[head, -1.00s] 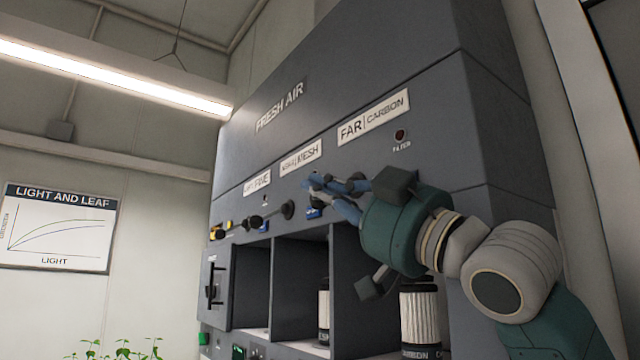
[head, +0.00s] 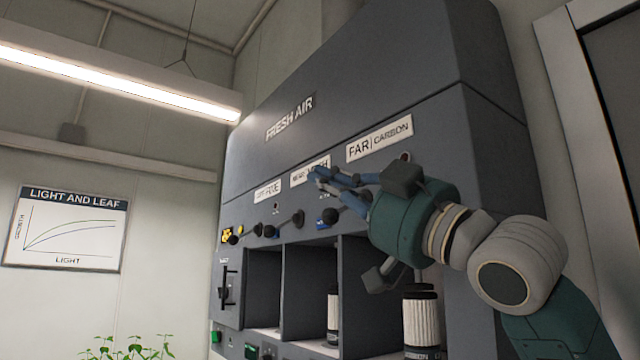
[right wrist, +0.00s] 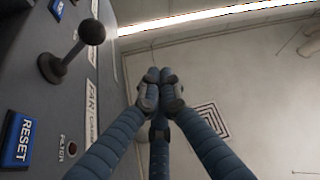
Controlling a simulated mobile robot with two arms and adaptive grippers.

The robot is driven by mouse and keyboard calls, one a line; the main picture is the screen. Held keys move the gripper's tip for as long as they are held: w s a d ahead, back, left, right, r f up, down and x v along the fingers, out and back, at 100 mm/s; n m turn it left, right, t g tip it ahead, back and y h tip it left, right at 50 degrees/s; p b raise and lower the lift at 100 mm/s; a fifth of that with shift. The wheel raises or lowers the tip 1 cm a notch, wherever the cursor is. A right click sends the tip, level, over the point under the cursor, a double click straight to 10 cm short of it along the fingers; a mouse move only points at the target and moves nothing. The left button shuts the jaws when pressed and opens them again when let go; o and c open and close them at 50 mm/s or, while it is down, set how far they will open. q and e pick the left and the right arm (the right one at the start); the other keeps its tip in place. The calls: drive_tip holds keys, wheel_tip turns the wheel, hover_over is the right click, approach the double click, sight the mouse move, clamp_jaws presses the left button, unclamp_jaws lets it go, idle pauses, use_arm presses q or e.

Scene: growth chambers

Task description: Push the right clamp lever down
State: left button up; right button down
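The right clamp lever has a dark ball knob (head: 330,215) showing below my right fingers in the head view; its pivot is hidden behind my gripper. In the right wrist view the lever (right wrist: 72,54) is whole, standing out from the dark panel beside a blue RESET label. My right gripper (head: 318,175) is in front of the panel, with its blue fingers covering part of the MESH label. In the right wrist view its fingertips (right wrist: 160,78) are drawn together with nothing between them, apart from the lever. My left gripper is not in view.
Two other levers, the middle (head: 284,224) and left (head: 246,235), stick out from the FRESH AIR cabinet (head: 420,95). Open bays lie below, with white filters (head: 420,318) in them. A bright lamp (head: 120,83) hangs at upper left.

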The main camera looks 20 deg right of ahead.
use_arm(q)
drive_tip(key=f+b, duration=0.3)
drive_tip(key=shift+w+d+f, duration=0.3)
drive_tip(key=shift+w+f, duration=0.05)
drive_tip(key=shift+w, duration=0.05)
use_arm(e)
drive_tip(key=s+d+f, duration=0.3)
drive_tip(key=d, duration=0.3)
drive_tip(key=shift+s+d+f, duration=0.15)
drive_tip(key=shift+d+f, duration=0.15)
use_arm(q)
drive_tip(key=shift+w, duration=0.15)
use_arm(e)
drive_tip(key=shift+s+a, duration=0.1)
drive_tip(key=shift+s, duration=0.05)
